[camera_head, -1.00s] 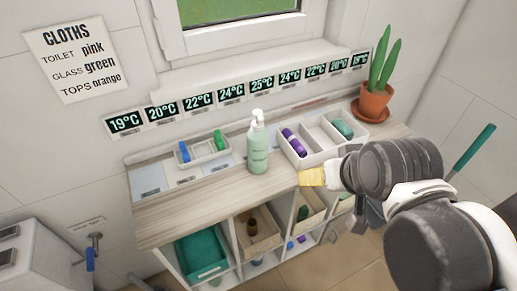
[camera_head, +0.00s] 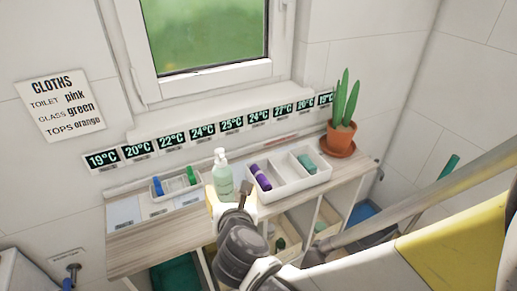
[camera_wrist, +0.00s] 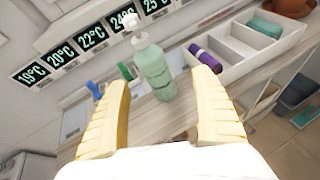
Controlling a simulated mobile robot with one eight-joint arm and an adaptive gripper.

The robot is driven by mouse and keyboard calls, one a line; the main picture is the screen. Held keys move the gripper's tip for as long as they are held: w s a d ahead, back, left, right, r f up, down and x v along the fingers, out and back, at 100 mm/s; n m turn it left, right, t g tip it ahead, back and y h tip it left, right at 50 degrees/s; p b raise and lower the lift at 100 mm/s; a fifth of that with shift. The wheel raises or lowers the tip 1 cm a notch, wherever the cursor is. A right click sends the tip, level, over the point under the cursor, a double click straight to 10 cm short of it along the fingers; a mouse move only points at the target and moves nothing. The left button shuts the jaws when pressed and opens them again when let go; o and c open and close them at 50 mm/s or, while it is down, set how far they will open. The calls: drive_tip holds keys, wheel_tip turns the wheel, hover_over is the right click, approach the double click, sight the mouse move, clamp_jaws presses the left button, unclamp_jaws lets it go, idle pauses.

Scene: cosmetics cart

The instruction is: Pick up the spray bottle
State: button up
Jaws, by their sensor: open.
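The spray bottle (camera_head: 222,178) is pale green with a white pump top and stands upright on the wooden top of the cart. It also shows in the wrist view (camera_wrist: 154,72), beyond and between my two yellow fingers. My gripper (camera_wrist: 160,110) is open and empty, with one finger on each side of the bottle's line. In the head view my gripper (camera_head: 229,203) is at the bottle's near side and overlaps its lower part. Whether a finger touches the bottle cannot be told.
A white divided tray (camera_head: 289,188) with a purple bottle (camera_head: 261,175) and a teal item stands close to the bottle's right. A small tray (camera_head: 176,184) with blue and green items is to the left. A potted plant (camera_head: 342,137) stands at the right end.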

sight(223, 182)
drive_tip(key=w+a, duration=0.1)
drive_tip(key=w+a+f+n+b, duration=0.1)
drive_tip(key=w+f+n, duration=0.1)
drive_tip(key=w, duration=0.1)
drive_tip(key=shift+a+f+y+b, duration=0.2)
drive_tip(key=shift+a+y+b, duration=0.1)
drive_tip(key=shift+a, duration=0.1)
drive_tip(key=b+x, duration=0.1)
drive_tip(key=x, duration=0.1)
drive_tip(key=b+x, duration=0.1)
drive_tip(key=x, duration=0.2)
drive_tip(key=shift+w+d+r, duration=0.1)
drive_tip(key=shift+w, duration=0.3)
drive_tip(key=shift+r, duration=0.1)
drive_tip(key=c, duration=1.5)
